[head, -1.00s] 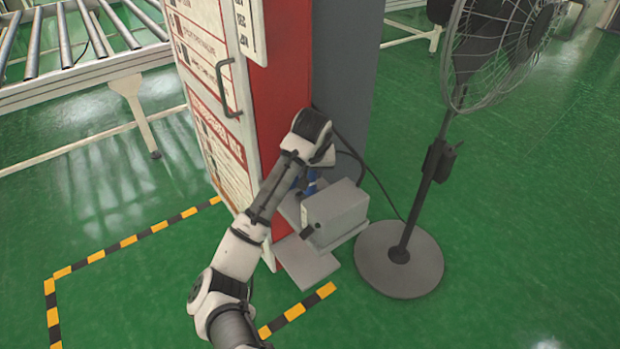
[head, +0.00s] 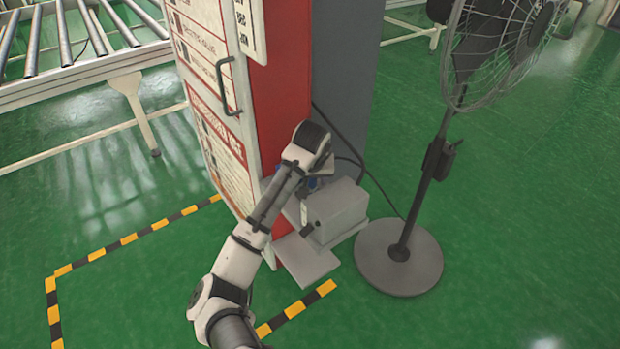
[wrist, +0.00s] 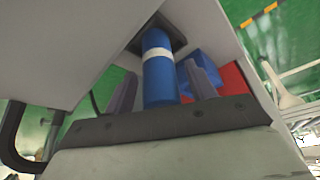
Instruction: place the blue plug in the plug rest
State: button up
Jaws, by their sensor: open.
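The blue plug (wrist: 160,88) is a blue cylinder with a white band in the wrist view. Its far end meets a dark square fitting (wrist: 178,46) on a pale surface; I cannot tell whether this is the plug rest. My gripper (wrist: 160,68) is open, with one grey finger on each side of the plug. I cannot tell whether either finger touches it. A second blue piece (wrist: 206,66) shows behind the right finger. In the head view, my wrist hides most of the gripper, and only a little blue (head: 312,183) shows beside the grey box.
The grey box (head: 335,212) sits on a low shelf beside the red and white cabinet (head: 282,100). Dark cables run behind it. A standing fan (head: 400,268) is close on the right. Green floor with striped tape (head: 130,240) is clear at left.

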jog(key=v, duration=1.2)
